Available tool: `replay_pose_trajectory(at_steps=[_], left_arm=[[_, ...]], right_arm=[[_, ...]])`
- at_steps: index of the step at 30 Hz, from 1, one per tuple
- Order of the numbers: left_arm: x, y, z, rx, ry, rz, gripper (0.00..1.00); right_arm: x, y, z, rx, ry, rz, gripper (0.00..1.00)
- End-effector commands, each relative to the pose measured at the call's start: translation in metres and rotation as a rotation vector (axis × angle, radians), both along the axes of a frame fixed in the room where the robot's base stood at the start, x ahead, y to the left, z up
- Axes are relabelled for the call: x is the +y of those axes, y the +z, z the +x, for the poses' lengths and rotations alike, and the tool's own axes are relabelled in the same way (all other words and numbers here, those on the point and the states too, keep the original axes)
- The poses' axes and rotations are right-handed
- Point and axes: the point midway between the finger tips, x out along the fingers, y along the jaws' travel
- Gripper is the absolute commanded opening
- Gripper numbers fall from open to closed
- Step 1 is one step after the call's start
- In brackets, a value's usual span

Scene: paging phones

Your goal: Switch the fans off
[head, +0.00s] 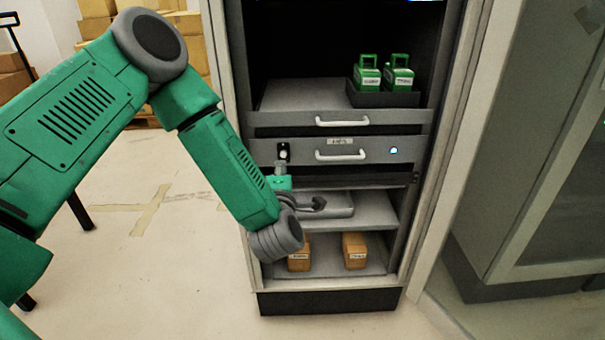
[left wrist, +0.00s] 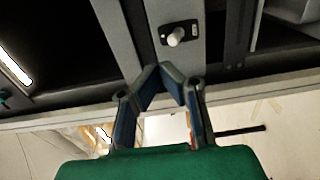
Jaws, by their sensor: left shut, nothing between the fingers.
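The fan switch (head: 284,152) is a small black plate with a pale toggle, at the left end of a grey panel (head: 365,153) in the cabinet. A small label sits above the panel's handle; its text is too small to read surely. The switch also shows in the left wrist view (left wrist: 176,36), its pale knob standing out from the black plate. My left gripper (head: 281,167) is just below the switch in the head view. In the left wrist view its fingertips (left wrist: 160,72) come together, empty and apart from the knob. My right gripper is in neither view.
A small light (head: 393,151) glows at the panel's right. Above is a drawer with a white handle (head: 342,121) and a black tray (head: 386,98) of green devices. Below, shelves hold a grey device (head: 335,211) and brown boxes (head: 355,251). Cabinet sides frame the space.

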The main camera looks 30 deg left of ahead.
Motion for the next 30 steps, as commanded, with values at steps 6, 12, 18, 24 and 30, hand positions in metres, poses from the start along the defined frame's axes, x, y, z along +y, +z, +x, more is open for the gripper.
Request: replay_pose_trajectory(at_steps=[6, 12, 18, 24, 30], left_arm=[[0.001, 0.004, 0.017, -0.001, -0.001, 0.012, 0.0], [0.005, 0.007, 0.037, -0.001, -0.003, 0.022, 0.0], [0.02, 0.005, 0.057, 0.002, -0.002, 0.018, 0.0], [0.033, 0.003, 0.07, 0.002, -0.003, 0.013, 0.0], [0.034, 0.004, 0.076, 0.005, -0.002, 0.017, 0.0]], right_arm=[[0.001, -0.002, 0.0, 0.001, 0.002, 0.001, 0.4], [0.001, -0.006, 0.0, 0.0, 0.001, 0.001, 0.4], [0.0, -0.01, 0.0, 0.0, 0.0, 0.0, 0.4], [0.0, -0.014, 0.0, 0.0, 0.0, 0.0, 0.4], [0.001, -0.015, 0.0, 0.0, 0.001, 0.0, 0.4]])
